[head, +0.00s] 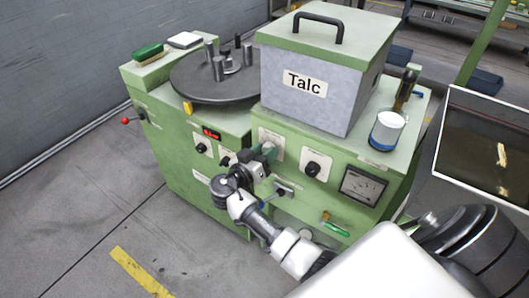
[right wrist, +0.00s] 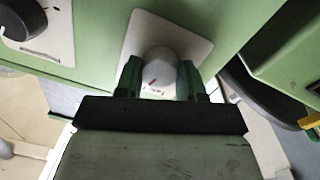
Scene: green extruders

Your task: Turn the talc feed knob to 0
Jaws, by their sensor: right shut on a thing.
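The talc box (head: 312,75) stands on top of the green machine (head: 190,165), its white label reading "Talc". My right gripper (head: 264,156) is at the machine's front panel below the box, in front of a pale dial plate (head: 275,140). In the right wrist view, my right gripper (right wrist: 158,80) is shut on a grey round knob (right wrist: 158,62), with one green finger on each side. A red mark shows on the knob's face. The lettering beside it is partly hidden, and its scale cannot be read. My left gripper is not in view.
Another black knob (head: 313,169) is to the right on the panel, near a gauge (head: 362,186). A red display (head: 211,134) and smaller knobs are to the left. A dark-lined tray (head: 480,150) is at the right. The left floor is clear.

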